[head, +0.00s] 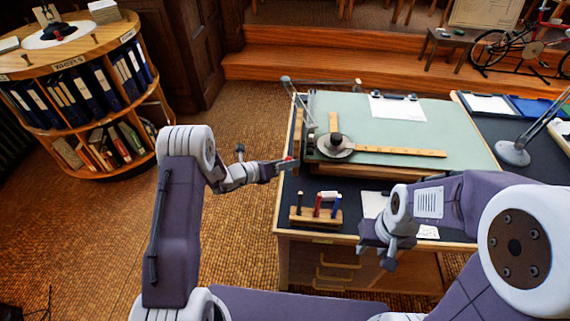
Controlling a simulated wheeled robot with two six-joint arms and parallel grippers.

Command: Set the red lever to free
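The green drafting board (375,137) lies tilted on the desk, with a drafting machine head (336,144) and wooden rulers on it. A small red spot (290,158), perhaps the tip of the red lever, shows by the board's lower left edge. My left gripper (288,165) reaches in from the left with its fingertips at this red spot. The fingers hide most of what is there, so I cannot tell whether they touch or hold it. Any "free" marking is too small to read. My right gripper (377,250) hangs in front of the desk's front edge, apart from the board.
A pen stand (316,216) with several pens stands on the desk's near left. White papers (374,204) lie beside it, partly behind my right arm. A grey lamp base (513,153) stands at right. A round bookcase (98,100) is at the far left; floor between is clear.

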